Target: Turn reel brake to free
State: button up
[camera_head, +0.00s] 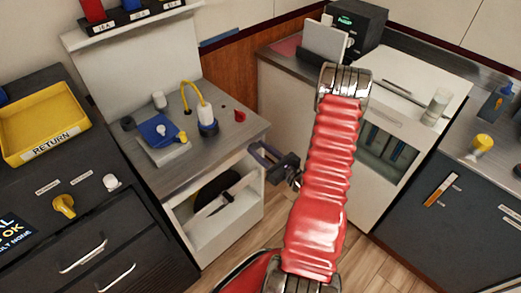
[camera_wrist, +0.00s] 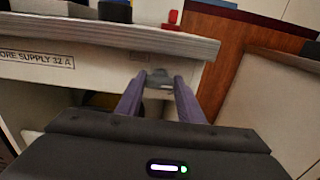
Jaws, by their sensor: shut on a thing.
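My gripper (camera_head: 258,152) is at the right part of the front of the white bench cabinet, just under its grey worktop. In the wrist view its two purple fingers (camera_wrist: 158,88) are shut on a small grey piece, which I take to be the reel brake handle (camera_wrist: 158,78). The fingers hide its sides and lower part, so its exact turn cannot be read. A small label (camera_wrist: 139,57) sits just above it, too small to read. The dark reel (camera_head: 217,188) shows in the cabinet's opening, left of my gripper, with a pale bar across it.
A yellow return tray (camera_head: 45,150) stands at left. A white cabinet (camera_head: 290,120) stands to the right, across a floor gap.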

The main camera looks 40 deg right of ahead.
jog(key=shift+d, duration=0.2)
jog(key=shift+c, duration=0.3)
jog(key=shift+a, duration=0.1)
jog(key=shift+n, duration=0.4)
jog(key=n, duration=0.2)
jog(key=shift+a+n, duration=0.1)
jog(key=shift+n, duration=0.2)
jog(key=n, duration=0.5)
jog(key=shift+a+f, duration=0.1)
jog(key=shift+a, duration=0.05)
jog(key=n, duration=0.5)
jog(key=shift+a+f+n, duration=0.1)
jog(key=shift+n, duration=1.05)
jog(key=shift+a+f+n, duration=0.1)
jog(key=shift+n, duration=1.05)
